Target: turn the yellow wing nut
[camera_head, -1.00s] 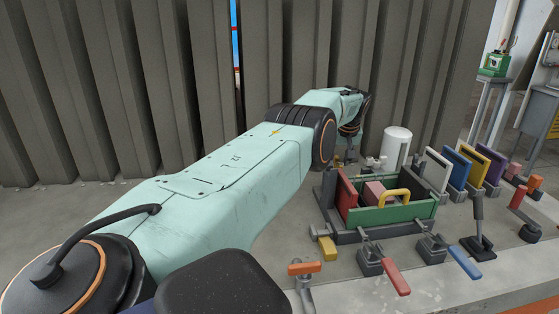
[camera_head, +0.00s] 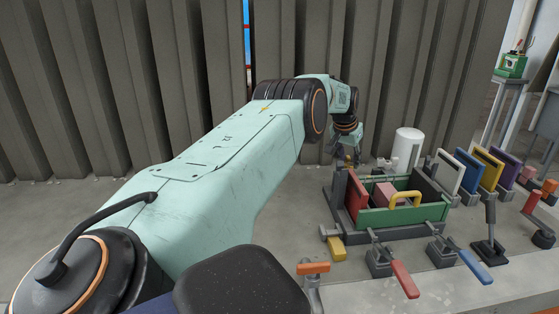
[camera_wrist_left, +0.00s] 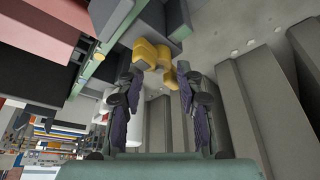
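The yellow wing nut (camera_wrist_left: 152,54) shows in the left wrist view, beside a dark grey block at the mould's edge. It lies just past my left gripper (camera_wrist_left: 159,92), whose two dark fingers are apart with a gap between them. The fingers do not appear closed on the nut. In the head view my left gripper (camera_head: 347,158) points down at the back left corner of the green and red mould (camera_head: 400,217). The nut cannot be made out there. My right gripper is not in view.
A yellow block (camera_head: 337,248) sits at the mould's front left corner, and a yellow handle (camera_head: 405,200) stands inside. Red (camera_head: 404,280) and blue (camera_head: 476,267) levers are in front. A white cylinder (camera_head: 406,147) and coloured panels (camera_head: 468,171) stand behind and right. A corrugated wall (camera_head: 200,80) is close behind.

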